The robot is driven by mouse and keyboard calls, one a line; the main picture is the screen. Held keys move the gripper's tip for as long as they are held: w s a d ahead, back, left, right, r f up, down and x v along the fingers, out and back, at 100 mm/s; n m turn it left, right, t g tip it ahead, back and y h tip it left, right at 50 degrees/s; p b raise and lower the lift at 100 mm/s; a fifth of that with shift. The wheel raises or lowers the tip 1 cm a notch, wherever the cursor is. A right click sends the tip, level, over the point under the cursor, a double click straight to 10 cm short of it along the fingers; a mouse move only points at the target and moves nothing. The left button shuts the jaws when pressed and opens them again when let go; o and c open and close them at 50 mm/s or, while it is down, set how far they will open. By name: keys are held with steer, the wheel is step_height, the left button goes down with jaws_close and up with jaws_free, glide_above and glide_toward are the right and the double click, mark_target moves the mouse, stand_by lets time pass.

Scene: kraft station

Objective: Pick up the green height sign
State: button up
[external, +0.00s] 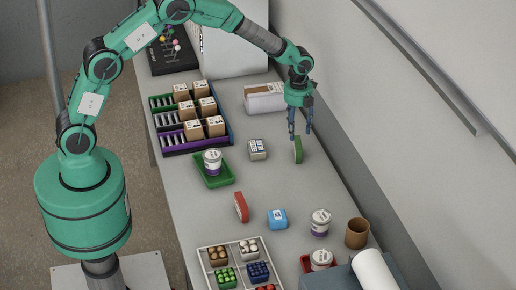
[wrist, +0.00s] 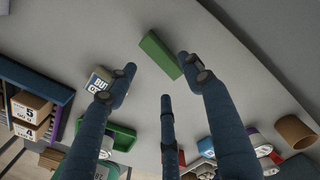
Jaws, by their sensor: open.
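The green height sign (external: 298,150) is a small green block standing on the grey table, towards the wall side. In the wrist view the green sign (wrist: 160,55) lies just beyond the fingertips, near the top middle. My gripper (external: 300,136) is open and empty, pointing down above and close to the sign. In the wrist view the blue fingers of my gripper (wrist: 158,78) are spread apart, and the sign is near the right fingertip. I cannot tell whether that finger touches it.
A small labelled box (external: 257,150) is left of the sign, with a green tray (external: 226,180) holding a jar beyond it. A red block (external: 241,207), a blue box (external: 277,219) and a brown cup (external: 357,233) stand nearer the front. A white box (external: 264,98) is behind.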

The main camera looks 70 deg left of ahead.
mark_target(296, 142)
steer(key=shift+f, duration=2.25)
steer(key=shift+w+a+f+b, duration=0.1)
steer(key=shift+f+b, duration=0.35)
steer(key=shift+f, duration=2.15)
steer(key=c, duration=1.2)
